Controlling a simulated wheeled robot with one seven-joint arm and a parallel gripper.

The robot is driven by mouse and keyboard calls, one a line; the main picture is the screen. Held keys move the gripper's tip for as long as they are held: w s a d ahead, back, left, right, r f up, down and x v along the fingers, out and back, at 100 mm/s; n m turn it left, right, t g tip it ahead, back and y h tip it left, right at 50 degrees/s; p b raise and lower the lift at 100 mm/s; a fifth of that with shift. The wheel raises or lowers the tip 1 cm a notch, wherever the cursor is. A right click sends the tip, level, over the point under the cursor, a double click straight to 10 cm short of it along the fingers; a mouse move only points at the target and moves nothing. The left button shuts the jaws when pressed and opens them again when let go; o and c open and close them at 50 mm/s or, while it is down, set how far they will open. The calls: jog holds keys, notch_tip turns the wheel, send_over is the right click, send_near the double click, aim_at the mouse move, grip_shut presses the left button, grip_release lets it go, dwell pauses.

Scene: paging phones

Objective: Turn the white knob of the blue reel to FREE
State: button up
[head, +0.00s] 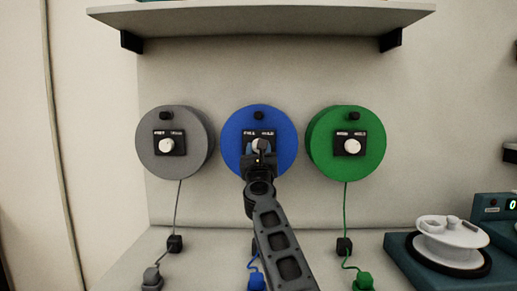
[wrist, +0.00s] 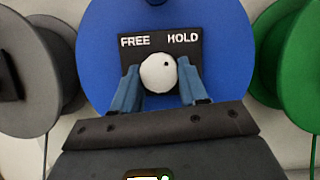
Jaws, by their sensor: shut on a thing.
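The blue reel (head: 232,140) hangs on the wall between a grey reel and a green reel. Its dark plate (wrist: 140,56) reads FREE at left and HOLD at right. The round white knob (wrist: 158,76) sits below the words, its small black dot at the top, a little right of centre toward HOLD. My gripper (head: 259,155) reaches the blue reel from below and hides part of the knob in the head view. In the wrist view its two blue-grey fingers (wrist: 159,84) stand on the left and right of the knob, shut on it.
The grey reel (head: 158,117) and green reel (head: 371,130) flank the blue one, with cords hanging to plugs on the counter. A shelf (head: 270,18) juts out above. A teal device with a white reel (head: 450,240) stands at lower right.

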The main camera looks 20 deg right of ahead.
jog(key=n+y+p, duration=0.1)
jog(key=n, duration=0.1)
jog(key=n+y+p, duration=0.1)
jog(key=n+p, duration=0.1)
jog(key=n, duration=0.1)
jog(key=n+y+p, duration=0.1)
jog(key=n+y, duration=0.1)
jog(key=shift+s+d+r+n+p, duration=0.1)
jog(key=shift+d+r+n+p, duration=0.05)
jog(key=shift+r+n+p, duration=0.2)
jog(key=n+y+p, duration=0.1)
jog(key=n+p, duration=0.1)
jog(key=n+g+y+p, duration=0.1)
jog(key=n+p, duration=0.1)
jog(key=n, duration=0.1)
jog(key=shift+d+r+n+p, duration=0.1)
jog(key=shift+n+p, duration=0.25)
jog(key=shift+p, duration=0.05)
jog(key=shift+n+g+y+p, duration=0.35)
jog(key=shift+n+g+p, duration=0.3)
jog(key=shift+n+p, duration=0.9)
jog(key=shift+n+g+y+p, duration=0.35)
jog(key=shift+n+g+p, duration=0.55)
jog(key=shift+n, duration=1.35)
jog(key=o, duration=1.1)
jog(key=shift+t, duration=0.25)
jog(key=shift+c, duration=0.2)
jog(key=shift+s, duration=0.1)
jog(key=s, duration=0.7)
jog(key=shift+s+d, duration=0.35)
